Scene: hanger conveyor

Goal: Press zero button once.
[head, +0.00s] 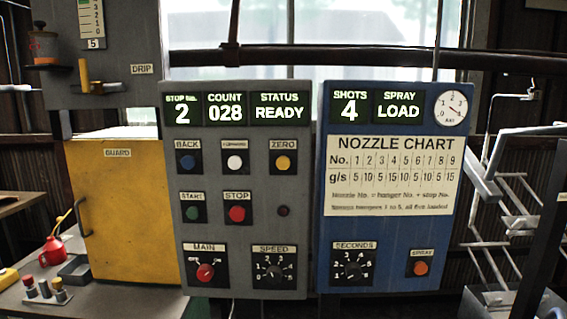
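The ZERO button (283,162) is a round yellow button on a dark square plate, under a "ZERO" label, at the upper right of the grey control panel (222,270). The panel's displays (233,109) read STOP No. 2, COUNT 028 and STATUS READY. A white button (235,162) sits left of the ZERO button, and the blue BACK button (187,162) is further left. Neither of my grippers shows in the head view.
Below are the green START (192,210), red STOP (237,213), MAIN switch (205,272) and SPEED knob (274,272). A blue spray panel (390,235) stands right, a yellow guard (125,220) left. Metal racks (505,220) stand far right. Nothing blocks the panel's front.

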